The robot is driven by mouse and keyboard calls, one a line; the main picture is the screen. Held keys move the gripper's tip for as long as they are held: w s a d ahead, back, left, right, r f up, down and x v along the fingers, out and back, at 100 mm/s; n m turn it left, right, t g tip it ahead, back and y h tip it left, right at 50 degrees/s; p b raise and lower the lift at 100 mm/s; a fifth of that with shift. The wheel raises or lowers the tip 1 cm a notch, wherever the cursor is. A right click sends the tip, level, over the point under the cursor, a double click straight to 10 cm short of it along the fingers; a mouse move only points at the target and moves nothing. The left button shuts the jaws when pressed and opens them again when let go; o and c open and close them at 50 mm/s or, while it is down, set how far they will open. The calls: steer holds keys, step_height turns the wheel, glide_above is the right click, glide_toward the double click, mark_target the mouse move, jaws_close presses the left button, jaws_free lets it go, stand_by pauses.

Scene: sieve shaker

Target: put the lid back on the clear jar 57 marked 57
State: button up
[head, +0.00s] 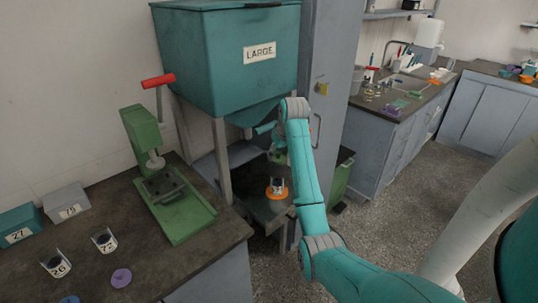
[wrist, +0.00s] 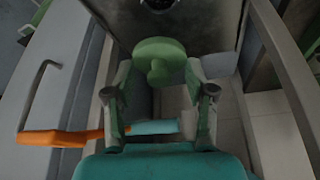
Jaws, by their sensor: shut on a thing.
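My gripper (head: 279,152) is below the grey-legged hopper, and its fingers show on both sides in the wrist view (wrist: 159,75). It is shut on a green round lid (wrist: 160,52) with a knob that faces the wrist camera. A small clear jar (head: 278,183) with dark contents and a white label stands below my gripper, on an orange disc (head: 276,194). Its number is too small to read, so I cannot tell if it is jar 57. A dark round thing (wrist: 158,3), perhaps the jar's mouth, is cut off at the wrist view's top edge. The lid is apart from it.
The teal hopper marked LARGE (head: 225,60) hangs close above the jar. An orange handle (wrist: 60,138) on a teal bar crosses near my fingers. A green press (head: 165,190), jars 26 (head: 56,264) and 72 (head: 104,240), and a purple lid (head: 121,278) stand on the left bench.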

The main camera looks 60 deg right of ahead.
steer(key=shift+w+f, duration=0.15)
steer(key=shift+f, duration=3.15)
steer(key=shift+a+r, duration=0.1)
steer(key=shift+r, duration=0.05)
jaws_close()
steer(key=shift+r, duration=0.6)
